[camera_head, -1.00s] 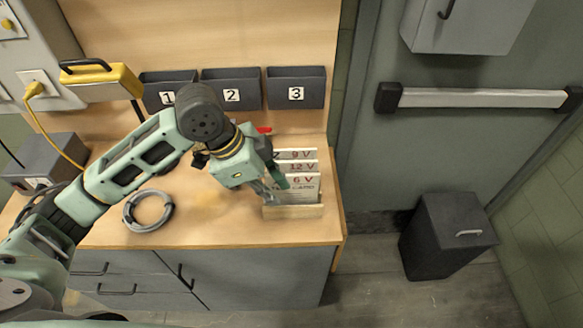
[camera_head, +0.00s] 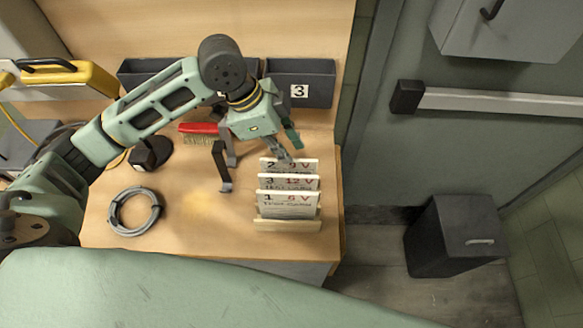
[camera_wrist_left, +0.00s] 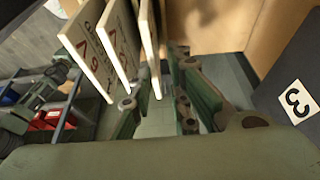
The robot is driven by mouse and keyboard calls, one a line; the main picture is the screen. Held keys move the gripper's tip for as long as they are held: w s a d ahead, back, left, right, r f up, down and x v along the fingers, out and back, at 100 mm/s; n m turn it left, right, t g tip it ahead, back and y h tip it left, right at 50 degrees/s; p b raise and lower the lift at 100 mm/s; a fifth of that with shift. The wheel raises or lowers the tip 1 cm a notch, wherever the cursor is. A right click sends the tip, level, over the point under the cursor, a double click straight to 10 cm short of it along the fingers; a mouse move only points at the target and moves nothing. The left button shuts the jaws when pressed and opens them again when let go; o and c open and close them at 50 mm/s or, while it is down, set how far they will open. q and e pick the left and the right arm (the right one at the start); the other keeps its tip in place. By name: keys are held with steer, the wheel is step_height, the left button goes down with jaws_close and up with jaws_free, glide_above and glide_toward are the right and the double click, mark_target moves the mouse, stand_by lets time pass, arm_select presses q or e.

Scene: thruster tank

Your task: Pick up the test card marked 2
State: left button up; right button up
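Three white test cards stand upright in a wooden rack (camera_head: 288,225). The card marked 2, with 9 V (camera_head: 275,165), is at the back. The card marked 3, with 12 V (camera_head: 289,183), is in the middle, and the card marked 1, with 6 V (camera_head: 289,204), is in front. My left gripper (camera_head: 283,150) is open, at the top edge of card 2. In the left wrist view, its fingers (camera_wrist_left: 163,107) are apart and the rearmost card (camera_wrist_left: 151,45) shows nearly edge-on close to them; I cannot tell whether it is between them. My right gripper is out of view.
A grey cable coil (camera_head: 134,211), a red brush (camera_head: 198,128) and a dark bracket (camera_head: 221,165) are on the bench left of the rack. A grey bin numbered 3 (camera_head: 310,82) is on the wall behind. Bare bench lies between coil and rack.

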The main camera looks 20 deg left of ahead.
mark_target(295, 171)
arm_select(q)
steer(key=shift+s+d+f+p, duration=0.15)
steer(key=shift+d+f, duration=0.15)
steer(key=shift+f, duration=0.25)
steer(key=shift+s+d+f+p, duration=0.15)
steer(key=shift+d+f, duration=0.15)
steer(key=shift+f, duration=0.2)
steer(key=shift+d+f, duration=0.1)
steer(key=shift+f, duration=0.3)
steer(key=shift+w+f, duration=0.1)
steer(key=shift+f, duration=0.15)
steer(key=p+x, duration=0.2)
steer(key=x, duration=0.2)
steer(key=shift+f, duration=0.65)
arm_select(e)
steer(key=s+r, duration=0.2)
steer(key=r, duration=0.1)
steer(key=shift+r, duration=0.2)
arm_select(q)
steer(key=shift+d+f+p, duration=0.1)
steer(key=shift+f+p, duration=0.15)
steer(key=shift+p, duration=0.15)
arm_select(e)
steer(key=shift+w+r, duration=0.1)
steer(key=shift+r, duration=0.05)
